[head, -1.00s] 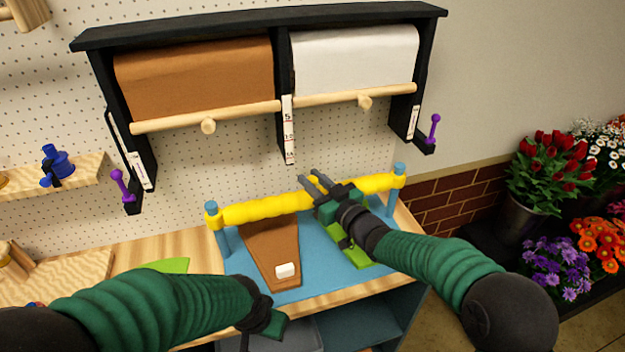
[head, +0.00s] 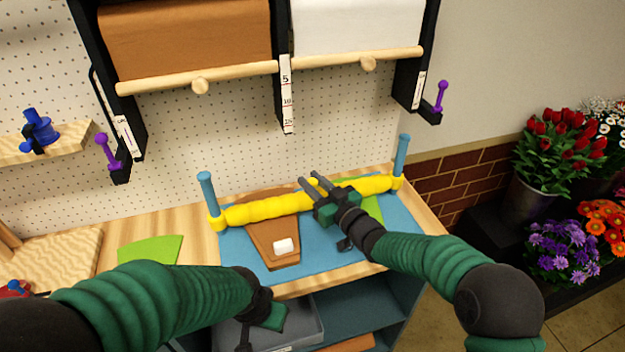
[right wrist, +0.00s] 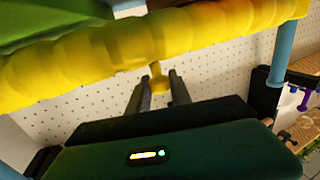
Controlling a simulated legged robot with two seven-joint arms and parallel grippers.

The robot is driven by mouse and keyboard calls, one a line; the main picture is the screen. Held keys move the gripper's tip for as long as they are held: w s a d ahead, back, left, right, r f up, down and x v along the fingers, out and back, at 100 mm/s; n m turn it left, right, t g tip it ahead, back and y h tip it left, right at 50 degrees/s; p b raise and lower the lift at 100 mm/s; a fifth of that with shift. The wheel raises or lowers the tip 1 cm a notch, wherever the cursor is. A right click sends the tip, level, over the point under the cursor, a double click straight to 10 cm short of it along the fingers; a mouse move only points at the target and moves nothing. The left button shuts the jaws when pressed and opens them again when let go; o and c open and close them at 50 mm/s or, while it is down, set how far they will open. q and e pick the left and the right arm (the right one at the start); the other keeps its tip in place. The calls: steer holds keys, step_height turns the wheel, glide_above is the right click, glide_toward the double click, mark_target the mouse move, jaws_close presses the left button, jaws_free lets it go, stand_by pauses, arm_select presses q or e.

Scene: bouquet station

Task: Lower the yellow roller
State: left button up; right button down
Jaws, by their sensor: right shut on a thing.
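The yellow roller (head: 268,208) spans two blue posts, left (head: 206,188) and right (head: 403,155). Its end collars sit low on the posts, near the blue mat (head: 230,254). It lies across a brown sheet (head: 268,236) and a green piece (head: 373,207); contact with them is unclear. My right gripper (head: 311,183) is at the roller's middle. In the right wrist view its fingers (right wrist: 157,88) are shut on a small yellow knob under the roller (right wrist: 90,50). My left gripper (head: 262,315) hangs empty at the table's front edge; its jaws are unclear.
A white block (head: 285,246) lies on the brown sheet. Paper rolls, brown (head: 185,38) and white (head: 355,25), hang above on a black rack. A green sheet (head: 150,250) lies on the table at left. Flower buckets stand at right.

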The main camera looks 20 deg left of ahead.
steer(key=shift+w+r, duration=0.1)
steer(key=shift+r, duration=0.05)
steer(key=c, duration=1.5)
jaws_free()
steer(key=o, duration=0.3)
steer(key=shift+o, duration=0.2)
steer(key=v, duration=1.6)
steer(key=shift+s+d+b, duration=0.25)
steer(key=shift+b, duration=0.1)
